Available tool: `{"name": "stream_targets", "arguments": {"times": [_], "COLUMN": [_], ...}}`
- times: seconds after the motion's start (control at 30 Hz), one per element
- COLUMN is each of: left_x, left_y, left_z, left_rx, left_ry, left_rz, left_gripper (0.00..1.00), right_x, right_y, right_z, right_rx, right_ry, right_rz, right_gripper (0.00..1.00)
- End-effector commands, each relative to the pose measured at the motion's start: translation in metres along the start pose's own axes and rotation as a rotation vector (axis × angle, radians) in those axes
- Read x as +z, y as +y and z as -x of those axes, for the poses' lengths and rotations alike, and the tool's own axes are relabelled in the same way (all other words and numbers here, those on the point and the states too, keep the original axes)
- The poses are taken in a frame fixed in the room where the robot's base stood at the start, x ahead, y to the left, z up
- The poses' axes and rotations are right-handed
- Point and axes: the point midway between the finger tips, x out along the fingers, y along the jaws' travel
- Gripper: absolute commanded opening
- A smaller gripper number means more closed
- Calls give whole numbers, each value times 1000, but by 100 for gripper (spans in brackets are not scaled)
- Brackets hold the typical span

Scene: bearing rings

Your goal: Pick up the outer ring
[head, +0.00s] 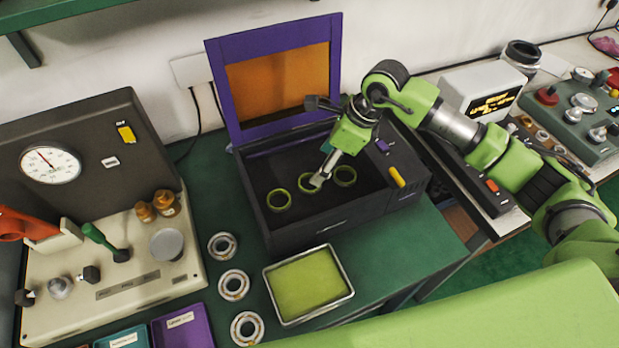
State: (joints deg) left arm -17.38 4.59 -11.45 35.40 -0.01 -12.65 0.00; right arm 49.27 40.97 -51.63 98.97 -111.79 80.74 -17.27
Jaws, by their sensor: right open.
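Three yellow-green rings lie in a row on the dark floor of an open black box (293,240): a left ring (270,204), a middle ring (301,186) and a right ring (346,184). My right gripper (317,181) reaches down into the box with its fingertips at the middle ring, covering part of its right side. It is open; I cannot tell whether the fingers touch the ring. My left gripper is not in view.
The box's purple-framed lid (218,90) stands raised behind. In front are a metal tray (270,295) with a green pad and several silver bearings (234,284). A gauge machine (110,215) stands left; a purple bin (183,330) is at the front.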

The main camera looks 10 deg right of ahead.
Motion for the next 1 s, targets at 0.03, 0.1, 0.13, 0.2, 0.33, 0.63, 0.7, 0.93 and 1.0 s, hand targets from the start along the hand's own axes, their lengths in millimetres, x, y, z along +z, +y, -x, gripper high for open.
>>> {"name": "stream_targets", "arguments": {"times": [0.03,0.1,0.13,0.2,0.33,0.63,0.7,0.93,1.0], "left_x": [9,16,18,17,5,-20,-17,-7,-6], "left_y": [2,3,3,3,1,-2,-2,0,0], "left_z": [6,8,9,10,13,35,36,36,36], "left_rx": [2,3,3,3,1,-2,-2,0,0], "left_ry": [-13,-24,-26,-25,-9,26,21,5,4], "left_rz": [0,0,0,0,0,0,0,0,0], "left_gripper": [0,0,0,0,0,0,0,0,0], "right_x": [1,1,1,1,0,-6,-6,-7,-7], "right_y": [2,1,1,0,0,-3,-3,-4,-4], "right_z": [-8,-20,-24,-31,-38,-77,-83,-88,-88], "right_rx": [5,3,3,1,2,3,2,0,0], "right_ry": [1,0,0,-1,0,-2,-2,-2,-2], "right_rz": [-1,-2,-1,0,-1,-1,-1,1,1], "right_gripper": [62,62,62,62,62,62,62,62,59]}}
